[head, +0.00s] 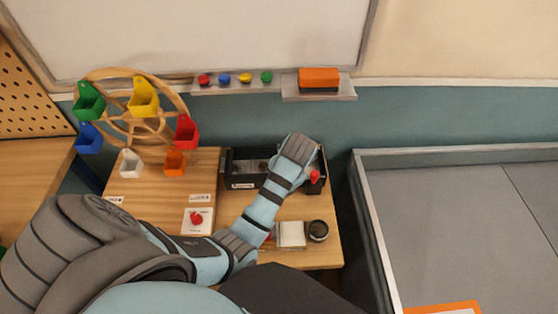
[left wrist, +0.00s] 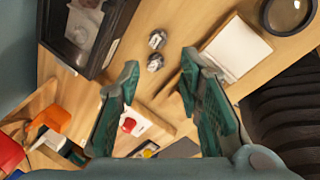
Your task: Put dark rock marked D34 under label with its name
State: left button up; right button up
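Two small dark rocks with pale tags, one (left wrist: 157,40) and another (left wrist: 155,62), lie on the wooden table in the left wrist view. Their tag writing is too small to read, so I cannot tell which is D34. A black case (head: 245,168) holds rocks; it also shows in the left wrist view (left wrist: 98,50). White label strips (head: 115,201) (head: 200,197) lie on the table's left part. My left gripper (left wrist: 160,72) is open and empty, its fingers pointing toward the loose rocks. The head view hides its fingertips behind my arm. My right gripper is not in view.
A white pad (head: 291,233) and a round magnifier (head: 318,230) sit at the table's front right. A wooden wheel with colored buckets (head: 143,98) stands at the back left.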

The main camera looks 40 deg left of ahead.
pick_arm(q)
jog(key=x, duration=0.3)
jog(key=s+b+x, duration=0.1)
jog(key=x, duration=0.2)
jog(key=b+x, duration=0.1)
jog(key=x, duration=0.2)
jog(key=shift+s+a+f, duration=0.3)
jog(key=shift+a, duration=0.1)
jog(key=f, duration=0.1)
jog(key=w+f, duration=0.1)
jog(key=f, duration=0.1)
jog(key=a+f+b, duration=0.1)
jog(key=shift+w+f, duration=0.2)
jog(key=shift+w, duration=0.2)
jog(key=shift+s+r, duration=0.15)
jog(key=shift+s+d+r, duration=0.1)
jog(key=shift+s+r, duration=0.05)
jog(key=shift+s, duration=0.1)
jog(key=c, duration=0.6)
grip_shut()
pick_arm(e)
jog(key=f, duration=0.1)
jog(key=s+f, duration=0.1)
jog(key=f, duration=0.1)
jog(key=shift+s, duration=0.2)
